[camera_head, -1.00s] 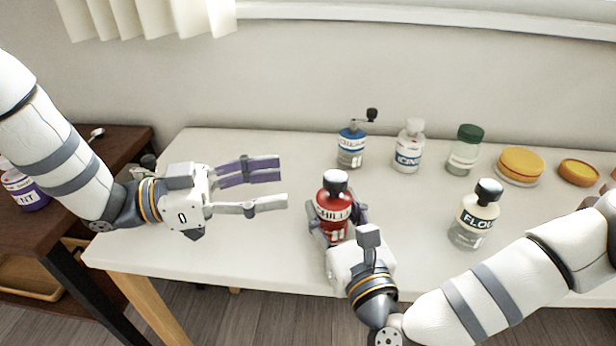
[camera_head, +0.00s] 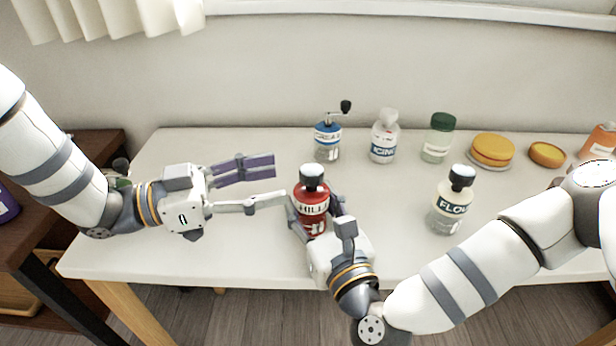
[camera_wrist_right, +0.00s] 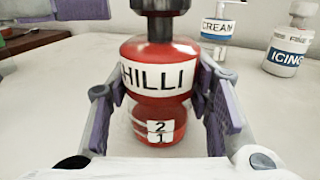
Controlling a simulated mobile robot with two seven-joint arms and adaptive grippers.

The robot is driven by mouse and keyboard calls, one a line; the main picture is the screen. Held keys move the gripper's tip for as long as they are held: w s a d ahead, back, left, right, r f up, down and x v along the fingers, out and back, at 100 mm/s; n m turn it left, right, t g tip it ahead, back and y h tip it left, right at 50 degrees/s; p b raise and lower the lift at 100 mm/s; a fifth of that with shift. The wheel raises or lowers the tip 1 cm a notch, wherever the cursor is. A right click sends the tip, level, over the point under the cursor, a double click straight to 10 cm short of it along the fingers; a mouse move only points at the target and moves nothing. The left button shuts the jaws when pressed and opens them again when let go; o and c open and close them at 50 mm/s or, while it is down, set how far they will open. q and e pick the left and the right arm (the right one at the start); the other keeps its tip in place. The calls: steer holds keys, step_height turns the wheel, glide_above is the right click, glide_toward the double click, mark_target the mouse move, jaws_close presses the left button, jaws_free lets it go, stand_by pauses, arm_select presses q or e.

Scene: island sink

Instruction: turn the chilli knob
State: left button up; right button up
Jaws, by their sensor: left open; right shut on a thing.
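The red chilli grinder (camera_head: 311,207) stands upright on the white table, with a black and silver knob (camera_head: 312,177) on top. My right gripper (camera_head: 318,212) is shut on its red body, one finger on each side. In the right wrist view the chilli grinder (camera_wrist_right: 158,108) sits between the purple finger pads, its label reading HILLI with small numbers 2 and 1 below. The knob's lower part (camera_wrist_right: 160,22) shows at the top edge of that view. My left gripper (camera_head: 266,186) is open and empty, just left of the grinder, its fingers pointing right toward it.
Behind stand a blue cream grinder with a crank (camera_head: 327,139), an icing bottle (camera_head: 384,138) and a green-lidded jar (camera_head: 438,138). A flour grinder (camera_head: 452,204) stands to the right. Yellow-lidded tins (camera_head: 491,150) are at the back right. The table's left side (camera_head: 150,225) is clear.

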mark_target(313, 169)
arm_select(q)
steer(key=x, duration=0.7)
steer(key=shift+w+d, duration=0.1)
steer(key=shift+d, duration=0.15)
steer(key=c, duration=1.2)
